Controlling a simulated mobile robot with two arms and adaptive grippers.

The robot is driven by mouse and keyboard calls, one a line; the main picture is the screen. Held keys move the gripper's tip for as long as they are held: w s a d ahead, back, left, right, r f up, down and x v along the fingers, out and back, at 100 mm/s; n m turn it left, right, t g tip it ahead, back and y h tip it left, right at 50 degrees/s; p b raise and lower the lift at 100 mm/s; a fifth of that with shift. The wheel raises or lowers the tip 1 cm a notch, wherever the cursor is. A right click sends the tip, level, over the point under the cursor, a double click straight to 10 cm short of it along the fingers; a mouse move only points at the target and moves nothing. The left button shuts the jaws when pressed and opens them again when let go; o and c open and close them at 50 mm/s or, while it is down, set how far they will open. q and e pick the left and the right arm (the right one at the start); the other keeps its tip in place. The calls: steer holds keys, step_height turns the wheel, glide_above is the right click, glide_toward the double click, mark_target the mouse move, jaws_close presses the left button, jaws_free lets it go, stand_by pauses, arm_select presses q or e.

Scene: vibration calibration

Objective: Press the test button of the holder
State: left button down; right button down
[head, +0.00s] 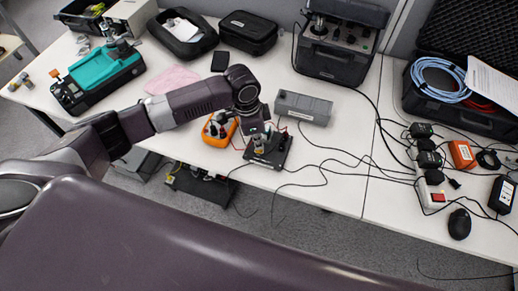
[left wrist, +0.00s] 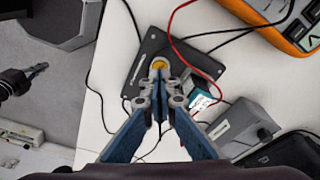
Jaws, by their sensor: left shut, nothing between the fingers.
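The holder (head: 268,150) is a black plate with a small upright fixture on it, near the front edge of the white table. In the left wrist view the plate (left wrist: 150,45) lies just beyond my fingertips. My left gripper (head: 258,137) is over the holder, shut and empty, pointing down. In the left wrist view its fingertips (left wrist: 160,84) are together beside a round yellow brass-like part (left wrist: 159,63), partly covering it. I cannot tell whether they touch it. The test button cannot be clearly made out. My right gripper is not in view.
An orange multimeter (head: 220,129) stands left of the holder and a grey box (head: 302,107) behind it. Red and black cables run from the holder. Adapters (head: 428,158) and a mouse (head: 459,223) lie at the right. Some bare table shows right of the holder.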

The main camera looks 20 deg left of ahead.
arm_select(q)
steer(key=shift+f+b, duration=0.4)
steer(key=shift+f, duration=0.6)
stand_by(0.4)
steer(key=shift+r, duration=0.1)
step_height(320, 180, up, 7)
steer(key=p, duration=0.8)
stand_by(0.5)
